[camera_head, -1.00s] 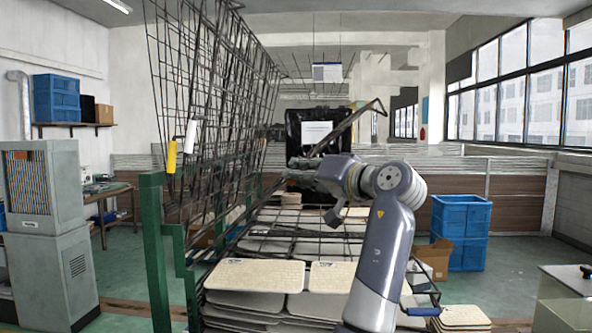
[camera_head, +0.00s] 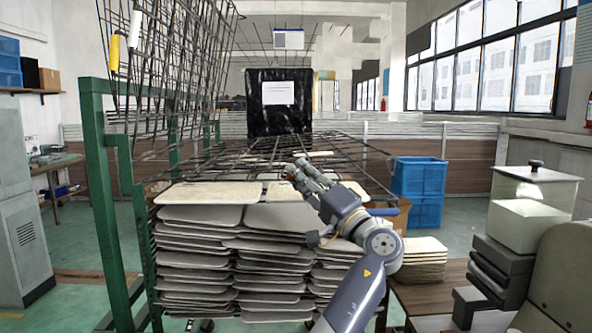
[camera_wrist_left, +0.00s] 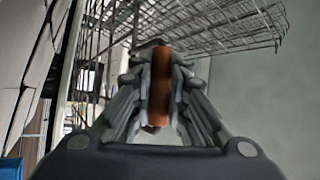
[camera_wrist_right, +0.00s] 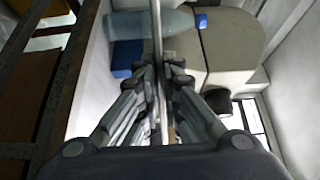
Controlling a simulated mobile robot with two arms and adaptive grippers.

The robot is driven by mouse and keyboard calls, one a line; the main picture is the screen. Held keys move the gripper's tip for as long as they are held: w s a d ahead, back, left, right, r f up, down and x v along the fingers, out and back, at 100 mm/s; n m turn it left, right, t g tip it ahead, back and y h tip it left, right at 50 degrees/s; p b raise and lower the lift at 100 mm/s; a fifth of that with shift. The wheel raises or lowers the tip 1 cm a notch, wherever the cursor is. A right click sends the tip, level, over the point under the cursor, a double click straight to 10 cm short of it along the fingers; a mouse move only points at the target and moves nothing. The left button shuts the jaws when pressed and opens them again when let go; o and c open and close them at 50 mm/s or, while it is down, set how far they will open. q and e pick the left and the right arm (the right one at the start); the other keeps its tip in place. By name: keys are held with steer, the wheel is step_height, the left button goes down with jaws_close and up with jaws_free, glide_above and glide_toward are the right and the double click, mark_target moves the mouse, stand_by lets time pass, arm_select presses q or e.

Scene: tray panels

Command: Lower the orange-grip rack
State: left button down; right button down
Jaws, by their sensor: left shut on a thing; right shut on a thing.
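The orange grip (camera_wrist_left: 158,95) is between the fingers of my left gripper (camera_wrist_left: 158,75), which is shut on it. In the head view my left gripper (camera_head: 303,172) is at the near edge of a dark wire rack (camera_head: 255,148). That rack lies almost level just above the pale panel stack; whether it touches the panels I cannot tell. Its mesh also shows above the gripper in the left wrist view (camera_wrist_left: 215,28). My right gripper (camera_wrist_right: 158,78) is shut on a thin metal rod (camera_wrist_right: 156,35) and is not seen in the head view.
Upright wire racks with a white grip (camera_head: 135,28) and a yellow grip (camera_head: 114,54) stand at left by a green post (camera_head: 97,170). Stacked panels (camera_head: 195,215) fill the middle. Blue crates (camera_head: 418,190) and a bench with a glass box (camera_head: 530,210) are at right.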

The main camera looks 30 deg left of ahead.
arm_select(q)
steer(key=shift+m+t, duration=0.7)
steer(key=shift+m, duration=0.1)
step_height(320, 180, down, 5)
steer(key=b, duration=0.2)
steer(key=shift+w+d+r+b, duration=0.1)
steer(key=shift+b, duration=0.2)
steer(key=c, duration=2)
jaws_free()
steer(key=shift+o, duration=0.9)
steer(key=v, duration=1.2)
